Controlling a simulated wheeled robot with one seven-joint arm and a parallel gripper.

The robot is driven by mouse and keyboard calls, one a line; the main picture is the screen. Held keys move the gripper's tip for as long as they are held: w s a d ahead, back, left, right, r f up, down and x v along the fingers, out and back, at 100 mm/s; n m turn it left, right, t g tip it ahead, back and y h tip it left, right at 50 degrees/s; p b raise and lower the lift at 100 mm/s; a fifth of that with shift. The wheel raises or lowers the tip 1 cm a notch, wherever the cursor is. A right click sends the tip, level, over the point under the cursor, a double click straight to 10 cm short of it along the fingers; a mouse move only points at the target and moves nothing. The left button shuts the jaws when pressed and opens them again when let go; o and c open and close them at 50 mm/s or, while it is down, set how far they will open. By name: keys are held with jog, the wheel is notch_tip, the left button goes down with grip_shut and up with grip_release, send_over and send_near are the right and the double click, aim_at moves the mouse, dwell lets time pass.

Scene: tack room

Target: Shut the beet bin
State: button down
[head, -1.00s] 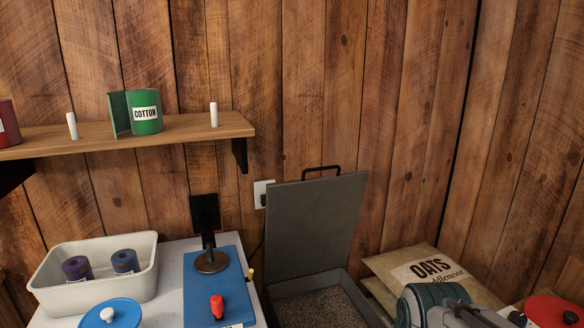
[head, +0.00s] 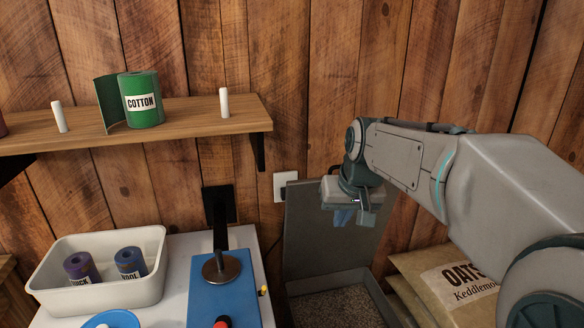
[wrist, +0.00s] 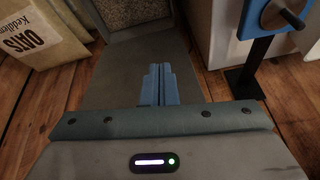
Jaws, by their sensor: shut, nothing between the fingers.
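A grey bin (head: 325,281) with brownish pellets inside stands low right of the white table, its lid (head: 308,235) raised upright near the wall. No beet label shows. My gripper (head: 343,217) is shut and empty, fingers pointing down, in front of the lid's upper right part in the head view. My arm covers the lid's top right and its handle. In the wrist view, the blue fingers (wrist: 158,85) are together over the grey lid (wrist: 108,75), with the pellets (wrist: 130,10) beyond. I cannot tell whether they touch the lid.
The oats sack (head: 455,285) lies right of the bin. A shelf (head: 190,122) with a green cotton roll (head: 142,100) is on the wall.

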jog(key=w+a+r+n+t+p, duration=0.1)
jog(key=w+a+r, duration=0.35)
jog(key=w, duration=0.45)
jog(key=w+a+r+n+t+p, duration=0.1)
jog(key=w+a+r, duration=0.35)
jog(key=w, duration=0.45)
jog(key=f, duration=0.3)
jog(key=w+f+p, duration=0.1)
jog(key=f, duration=0.4)
jog(key=shift+w+f, duration=0.3)
jog(key=shift+f, duration=0.1)
jog(key=shift+s+d+f, duration=0.15)
jog(key=shift+s, duration=0.2)
